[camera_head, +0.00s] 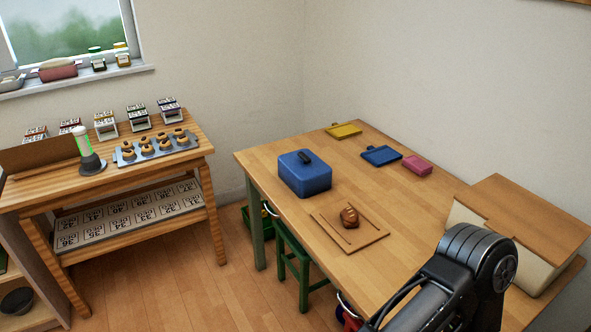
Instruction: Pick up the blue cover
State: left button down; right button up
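The blue cover (304,174) is a box-like blue piece with a dark handle on top. It sits upright on the wooden table (260,161), near its left edge. Whether anything is under it is hidden. One of my dark arms reaches in from the bottom right, well to the right of and nearer than the cover. No fingertips of either gripper show.
A thin wooden board (369,241) with a brown round item (349,216) lies in front of the cover. A yellow tray (344,131), a blue tray (381,155) and a pink box (417,165) lie behind. A cream bread box (520,265) stands right. A green stool (296,265) is tucked below.

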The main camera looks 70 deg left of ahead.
aim_at(302, 171)
jog(key=u, duration=2.4)
